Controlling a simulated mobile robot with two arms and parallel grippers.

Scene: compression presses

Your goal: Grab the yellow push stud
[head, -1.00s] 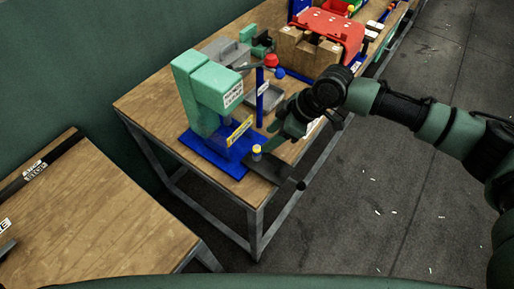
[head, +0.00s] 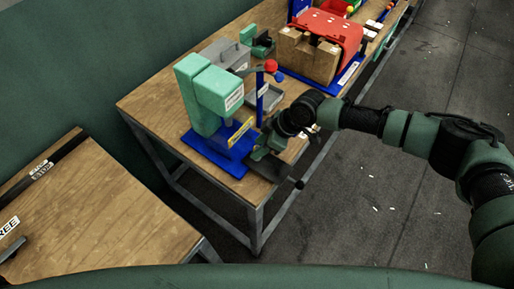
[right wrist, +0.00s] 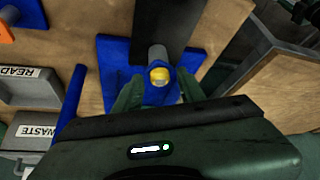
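The yellow push stud (right wrist: 159,76) shows in the right wrist view, on top of a grey post (right wrist: 157,55) at the blue base of the press. My right gripper (right wrist: 160,90) is open, with one finger on each side of the stud. A gap shows between each finger and the stud, so I see no grip on it. In the head view my right gripper (head: 263,152) is low at the front of the green press (head: 207,92), and it hides the stud there. My left gripper is not in view.
The press stands on a blue base (head: 215,158) on a wooden bench (head: 150,98). A grey tray (head: 268,97) and a blue post (head: 260,103) stand behind my gripper. A red machine (head: 330,28) is farther back. Another wooden table (head: 90,220) is at left.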

